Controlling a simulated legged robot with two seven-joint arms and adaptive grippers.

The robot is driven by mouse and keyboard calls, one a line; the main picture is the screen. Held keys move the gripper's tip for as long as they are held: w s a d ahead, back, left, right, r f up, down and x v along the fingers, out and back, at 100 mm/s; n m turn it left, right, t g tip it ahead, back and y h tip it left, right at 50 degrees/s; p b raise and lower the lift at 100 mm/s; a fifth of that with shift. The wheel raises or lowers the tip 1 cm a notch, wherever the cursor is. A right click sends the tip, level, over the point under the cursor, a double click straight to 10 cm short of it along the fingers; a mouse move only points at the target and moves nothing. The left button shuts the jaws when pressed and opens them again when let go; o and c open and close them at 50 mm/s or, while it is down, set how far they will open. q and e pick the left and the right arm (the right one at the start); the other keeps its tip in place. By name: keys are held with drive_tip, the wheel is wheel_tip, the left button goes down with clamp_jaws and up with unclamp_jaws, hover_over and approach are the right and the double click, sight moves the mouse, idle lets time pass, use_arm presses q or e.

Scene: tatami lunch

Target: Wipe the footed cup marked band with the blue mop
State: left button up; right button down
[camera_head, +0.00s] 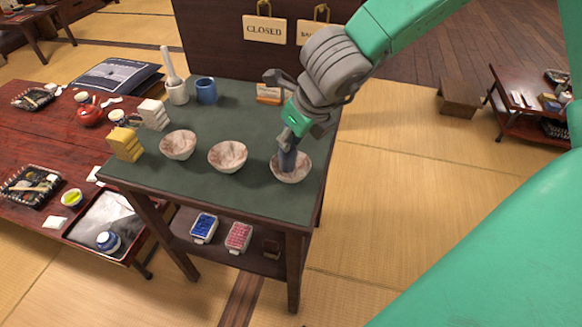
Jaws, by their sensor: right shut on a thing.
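My right gripper (290,136) reaches down from the upper right and is shut on a dark blue, blunt-ended piece that looks like the blue mop (287,160). The mop's lower end is inside the rightmost marbled bowl-shaped cup (293,176); whether it touches the inner wall I cannot tell. Two similar cups stand to its left, a middle one (228,157) and a left one (178,145). No band mark can be made out on any of them. The gripper hides most of the mop's handle. My left gripper is not in view.
The cups stand on a green-topped table (262,190). White blocks (153,114) and yellow blocks (124,144) stand left.

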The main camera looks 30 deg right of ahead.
drive_tip(key=n+g+y+p, duration=0.1)
drive_tip(key=n+p, duration=0.3)
drive_tip(key=p, duration=0.3)
drive_tip(key=n+g+y+p, duration=0.1)
drive_tip(key=n+p, duration=0.3)
drive_tip(key=p, duration=0.2)
drive_tip(key=n+g+y+p, duration=0.1)
drive_tip(key=n+p, duration=0.4)
drive_tip(key=p, duration=0.2)
drive_tip(key=shift+s+d+r+y+p, duration=0.2)
drive_tip(key=shift+s+y+p, duration=0.1)
drive_tip(key=shift+s+y, duration=0.1)
drive_tip(key=shift+f, duration=0.15)
drive_tip(key=shift+w+b, duration=0.1)
drive_tip(key=shift+b, duration=0.25)
drive_tip(key=m+t+h+b, duration=0.1)
drive_tip(key=m+b, duration=0.3)
drive_tip(key=b, duration=0.1)
drive_tip(key=m+t+h+b, duration=0.1)
drive_tip(key=m+b, duration=0.3)
drive_tip(key=b, duration=0.1)
drive_tip(key=m+t+h+b, duration=0.1)
drive_tip(key=m+b, duration=0.3)
drive_tip(key=b, duration=0.1)
drive_tip(key=shift+w+f+h, duration=0.25)
drive_tip(key=shift+w+h, duration=0.05)
drive_tip(key=shift+w, duration=0.1)
drive_tip(key=shift+w+r+m+h+b, duration=0.1)
drive_tip(key=shift+r+m+h+b, duration=0.15)
drive_tip(key=shift+m, duration=0.55)
